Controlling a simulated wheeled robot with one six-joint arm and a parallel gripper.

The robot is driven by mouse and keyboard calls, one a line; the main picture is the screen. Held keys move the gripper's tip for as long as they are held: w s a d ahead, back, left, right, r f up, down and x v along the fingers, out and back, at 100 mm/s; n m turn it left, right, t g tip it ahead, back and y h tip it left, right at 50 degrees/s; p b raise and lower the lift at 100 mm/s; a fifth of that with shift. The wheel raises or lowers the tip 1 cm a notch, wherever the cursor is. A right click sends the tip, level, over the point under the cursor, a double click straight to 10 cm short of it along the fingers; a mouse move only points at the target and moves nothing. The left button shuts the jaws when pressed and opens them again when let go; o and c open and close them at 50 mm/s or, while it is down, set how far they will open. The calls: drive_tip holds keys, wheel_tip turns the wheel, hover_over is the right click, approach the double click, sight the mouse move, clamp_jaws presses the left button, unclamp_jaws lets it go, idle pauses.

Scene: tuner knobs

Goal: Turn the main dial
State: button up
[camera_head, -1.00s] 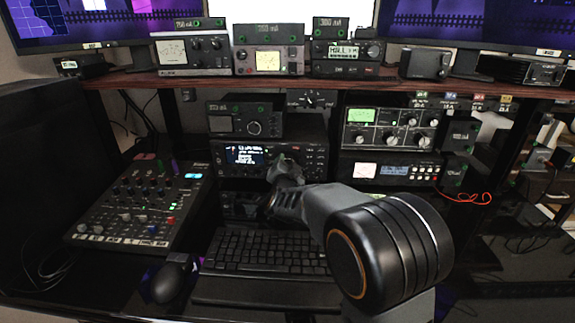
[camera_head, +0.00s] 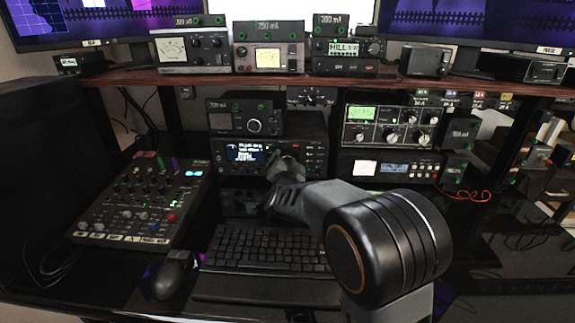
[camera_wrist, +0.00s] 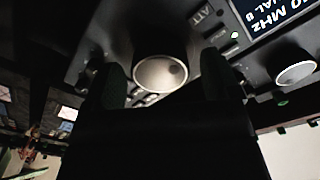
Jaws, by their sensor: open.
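The radio (camera_head: 228,170) with a lit blue-white screen (camera_head: 245,153) stands under the wooden shelf, behind the keyboard. Its main dial (camera_wrist: 162,74) is a large round silver-faced knob with a dimple; in the head view my gripper hides it. My gripper (camera_head: 284,160) is at the radio's front, right of the screen. In the wrist view my gripper (camera_wrist: 163,80) is open, with one dark finger on each side of the dial. A gap shows between the dial and each finger near the tips; I cannot tell if they touch lower down.
A smaller knob (camera_wrist: 296,73) sits beside the screen in the wrist view. A keyboard (camera_head: 265,250) and mouse (camera_head: 168,280) lie in front. A mixer (camera_head: 140,205) is at left. A meter unit with several knobs (camera_head: 390,128) stands right of the radio. The wooden shelf (camera_head: 200,80) runs above.

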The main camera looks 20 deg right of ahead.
drive_tip(key=shift+p+v, duration=0.55)
drive_tip(key=shift+v, duration=3.25)
drive_tip(key=shift+r, duration=0.1)
